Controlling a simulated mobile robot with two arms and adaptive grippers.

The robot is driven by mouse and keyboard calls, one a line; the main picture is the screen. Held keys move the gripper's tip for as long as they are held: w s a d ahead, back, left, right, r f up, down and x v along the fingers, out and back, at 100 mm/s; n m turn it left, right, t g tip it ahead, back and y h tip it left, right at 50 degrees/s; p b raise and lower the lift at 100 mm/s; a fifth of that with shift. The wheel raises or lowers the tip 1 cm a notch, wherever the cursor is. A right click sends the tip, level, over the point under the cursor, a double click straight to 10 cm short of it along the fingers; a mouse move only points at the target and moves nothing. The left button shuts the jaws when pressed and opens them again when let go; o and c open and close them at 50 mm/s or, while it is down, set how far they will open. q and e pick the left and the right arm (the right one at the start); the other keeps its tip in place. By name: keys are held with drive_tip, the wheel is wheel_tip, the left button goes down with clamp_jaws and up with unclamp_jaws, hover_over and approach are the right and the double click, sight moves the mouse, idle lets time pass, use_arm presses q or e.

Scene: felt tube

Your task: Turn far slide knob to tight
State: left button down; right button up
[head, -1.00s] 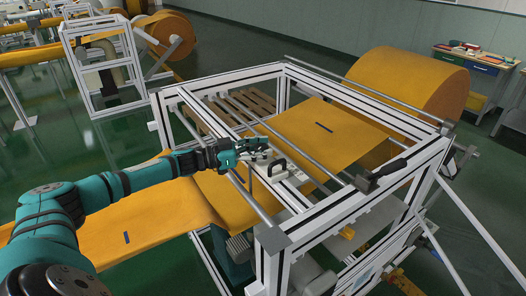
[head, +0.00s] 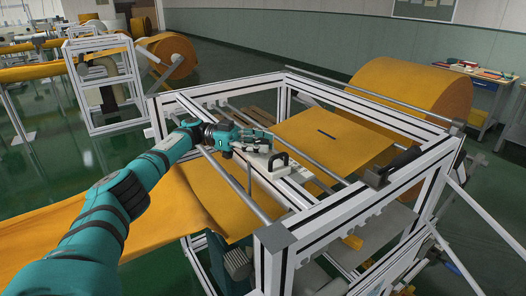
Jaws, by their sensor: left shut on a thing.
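My left gripper (head: 262,140) is in the head view above the white slide block (head: 258,161) on the frame's cross rail. Its fingers are shut at the far end of the block, where the far slide knob would be; the fingers hide the knob, so its setting cannot be read. A black handle (head: 279,160) stands up on the near end of the slide block, apart from the fingers. My right gripper is not in view.
The aluminium frame (head: 350,205) surrounds the slide, with metal rollers (head: 232,186) crossing it. Orange felt (head: 325,138) runs through it from a large roll (head: 410,95). A black lever (head: 392,167) sits on the right beam. A workbench (head: 478,90) stands far right.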

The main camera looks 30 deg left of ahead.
sight(262, 141)
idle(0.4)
use_arm(q)
drive_tip(key=c, duration=0.8)
unclamp_jaws()
drive_tip(key=shift+s+a, duration=0.1)
drive_tip(key=shift+a, duration=0.1)
drive_tip(key=shift+d, duration=0.1)
drive_tip(key=shift+r, duration=0.15)
wheel_tip(262, 141, up, 10)
drive_tip(key=shift+f, duration=0.1)
